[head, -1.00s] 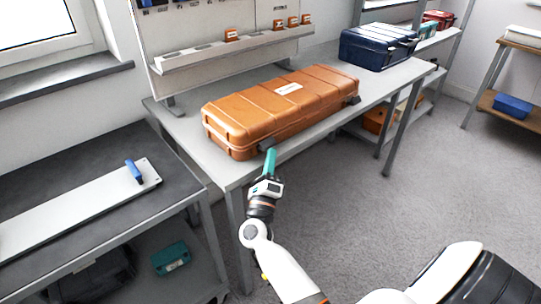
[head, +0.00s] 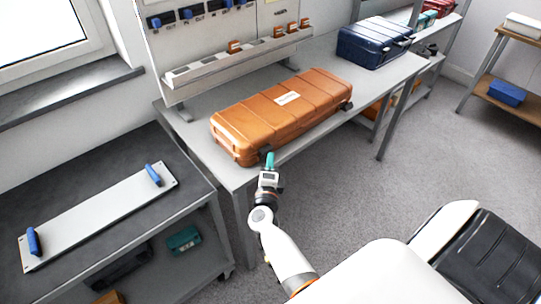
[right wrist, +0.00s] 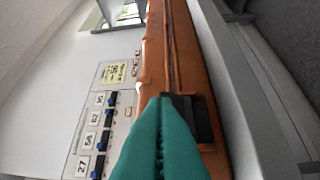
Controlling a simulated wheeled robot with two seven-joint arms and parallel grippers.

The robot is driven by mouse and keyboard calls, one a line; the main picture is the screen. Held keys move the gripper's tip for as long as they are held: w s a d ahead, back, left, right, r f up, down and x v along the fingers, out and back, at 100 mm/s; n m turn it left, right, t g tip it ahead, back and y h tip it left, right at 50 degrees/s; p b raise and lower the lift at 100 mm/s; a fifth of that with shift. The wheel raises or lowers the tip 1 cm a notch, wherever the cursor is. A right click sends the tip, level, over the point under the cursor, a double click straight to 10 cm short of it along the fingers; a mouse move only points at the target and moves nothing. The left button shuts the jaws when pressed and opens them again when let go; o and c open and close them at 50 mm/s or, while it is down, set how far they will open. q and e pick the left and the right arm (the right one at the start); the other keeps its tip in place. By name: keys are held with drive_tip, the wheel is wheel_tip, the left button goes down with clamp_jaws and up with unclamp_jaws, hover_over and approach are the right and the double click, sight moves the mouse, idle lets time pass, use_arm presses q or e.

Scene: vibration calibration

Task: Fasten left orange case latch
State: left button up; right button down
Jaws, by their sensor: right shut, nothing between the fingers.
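The orange case (head: 262,118) lies closed on the grey workbench. Its left latch is a dark block on the case's front edge. It is partly hidden by my right gripper in the head view and shows as a black block (right wrist: 203,120) in the right wrist view. My right gripper (head: 270,156) is at this latch, its teal fingers (right wrist: 163,103) shut together with nothing between them. The fingertips are right beside the latch; I cannot tell if they touch it. Whether the latch is fully seated is unclear. The right latch (head: 346,105) is dark too. My left gripper is out of view.
A dark blue case (head: 372,45) stands farther back on the workbench (head: 207,113). A shelf (head: 235,60) with small orange items runs behind. A dark side table (head: 60,185) at left holds a white panel (head: 95,217) with blue handles. Floor at right is clear.

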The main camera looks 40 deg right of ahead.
wheel_tip(320, 180, up, 10)
drive_tip(key=p, duration=0.9)
